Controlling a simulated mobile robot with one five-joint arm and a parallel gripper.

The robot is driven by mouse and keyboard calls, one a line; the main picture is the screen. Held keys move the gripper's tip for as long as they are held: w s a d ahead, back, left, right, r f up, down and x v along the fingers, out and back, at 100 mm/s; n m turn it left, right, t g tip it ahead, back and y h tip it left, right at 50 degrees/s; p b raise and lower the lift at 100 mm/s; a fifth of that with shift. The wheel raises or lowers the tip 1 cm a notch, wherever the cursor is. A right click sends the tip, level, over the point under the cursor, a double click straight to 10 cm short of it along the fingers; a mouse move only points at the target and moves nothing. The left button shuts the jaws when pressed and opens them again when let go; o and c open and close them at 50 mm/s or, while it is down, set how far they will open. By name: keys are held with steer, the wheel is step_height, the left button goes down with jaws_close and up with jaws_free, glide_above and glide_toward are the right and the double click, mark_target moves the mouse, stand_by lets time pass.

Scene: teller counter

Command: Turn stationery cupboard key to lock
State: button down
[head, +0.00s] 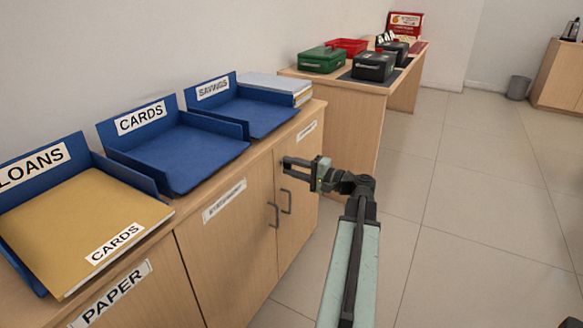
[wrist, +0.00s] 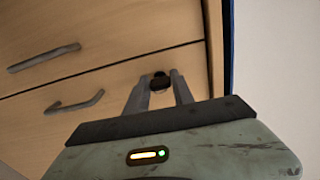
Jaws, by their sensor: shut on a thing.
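The stationery cupboard (head: 235,248) is light wood, with two shut doors meeting at a vertical seam and a dark bar handle on each. My gripper (head: 288,163) reaches to the upper part of its front, above the handles. In the wrist view, my gripper's two fingers (wrist: 160,88) are shut on a small dark key (wrist: 160,78) at the cupboard front, close to the door seam. The fingers cover much of the key, so its exact angle cannot be told. In the head view the gripper hides the key.
Blue trays (head: 175,155) labelled LOANS, CARDS and SAVINGS stand on the cupboard top, one holding a tan folder (head: 85,222). Behind is a desk (head: 340,115) with a green box (head: 322,60) and black boxes.

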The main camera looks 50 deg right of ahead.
steer(key=shift+n, duration=0.3)
steer(key=c, duration=1.1)
jaws_free()
steer(key=v, duration=0.7)
steer(key=shift+s, duration=0.4)
steer(key=shift+f, duration=0.1)
